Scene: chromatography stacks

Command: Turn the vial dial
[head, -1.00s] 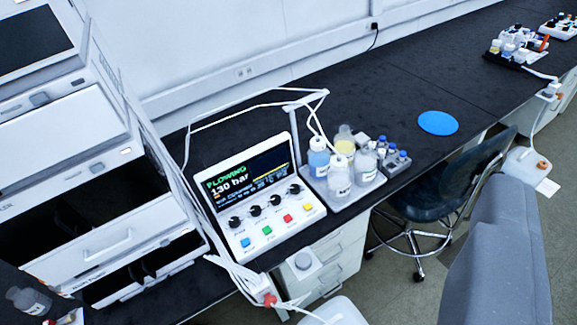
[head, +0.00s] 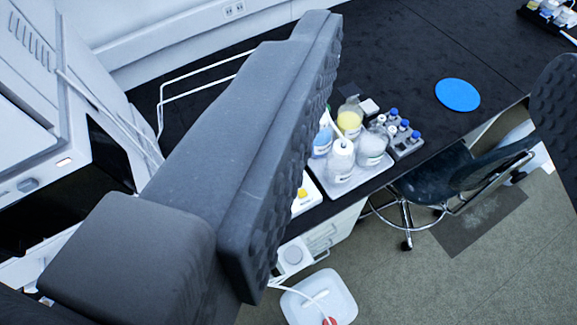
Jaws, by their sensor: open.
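My gripper (head: 425,130) is open and empty, with one dark ridged finger across the middle of the view and the other at the right edge. The control panel with the dials is almost fully hidden behind the left finger. Only a white corner of the panel (head: 301,205) with a yellow button (head: 303,193) shows at that finger's right edge. The screen and the black dials are hidden, so I cannot tell which is the vial dial. I cannot see any contact between the finger and the panel.
A white tray (head: 340,192) of bottles stands right of the panel, with a grey rack of blue-capped vials (head: 405,140) beside it. A blue disc (head: 458,95) lies on the black bench. A chair (head: 430,180) stands at the bench front. White instruments (head: 40,110) fill the left.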

